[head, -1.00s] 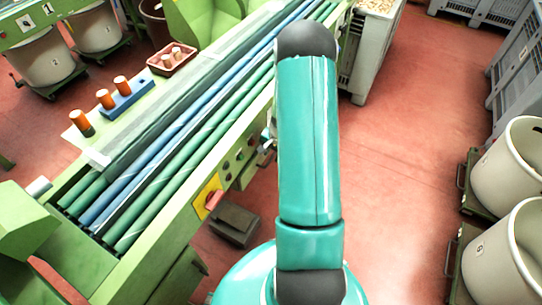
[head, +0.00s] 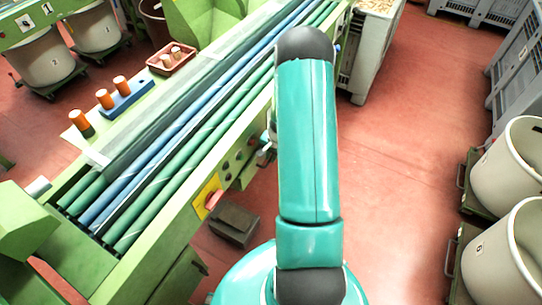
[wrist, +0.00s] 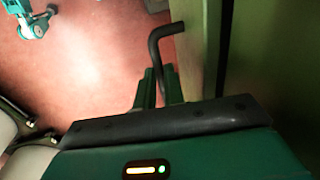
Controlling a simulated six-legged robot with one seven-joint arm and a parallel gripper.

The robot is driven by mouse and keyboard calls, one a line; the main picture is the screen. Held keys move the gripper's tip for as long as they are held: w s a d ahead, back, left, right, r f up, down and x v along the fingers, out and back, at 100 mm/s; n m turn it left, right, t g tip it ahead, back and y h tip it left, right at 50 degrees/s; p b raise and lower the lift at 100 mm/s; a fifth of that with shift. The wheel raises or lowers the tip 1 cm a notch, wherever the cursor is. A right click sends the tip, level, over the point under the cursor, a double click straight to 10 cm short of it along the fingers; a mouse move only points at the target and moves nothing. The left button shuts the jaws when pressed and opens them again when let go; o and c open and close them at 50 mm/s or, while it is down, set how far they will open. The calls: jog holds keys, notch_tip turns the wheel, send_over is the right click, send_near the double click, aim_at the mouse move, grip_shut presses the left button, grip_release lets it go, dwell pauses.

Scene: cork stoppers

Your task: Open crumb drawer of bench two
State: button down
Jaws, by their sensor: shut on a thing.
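A dark bent bar handle (wrist: 154,42) stands out from a green panel (wrist: 197,45) in the wrist view. My gripper (wrist: 158,88) has its two green fingers shut on the lower part of this handle. A dark narrow gap runs beside the panel, with an olive-green face to its right; I cannot tell how far any drawer is out. In the head view the green bench (head: 150,250) with blue and green tubes runs diagonally at left. My arm hides my fingers and the handle there. No bench number is readable on this bench.
A red button on a yellow plate (head: 207,196) is on the bench side, above a dark box (head: 234,224) on the floor. Pale bins (head: 507,250) on dark dollies stand at right. A grey crate (head: 372,50) stands beyond. The red floor between is clear.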

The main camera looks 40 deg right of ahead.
jog(key=s+d, duration=0.3)
jog(key=s, duration=0.5)
jog(key=s+d, duration=0.3)
jog(key=s, duration=0.6)
jog(key=shift+s, duration=0.2)
jog(key=shift+d, duration=0.1)
jog(key=c, duration=1.5)
grip_release()
jog(key=r, duration=0.4)
jog(key=s+r, duration=0.1)
jog(key=r, duration=0.4)
jog(key=s+d+r, duration=0.1)
jog(key=r, duration=0.3)
jog(key=shift+s+r, duration=0.2)
jog(key=shift+r, duration=0.1)
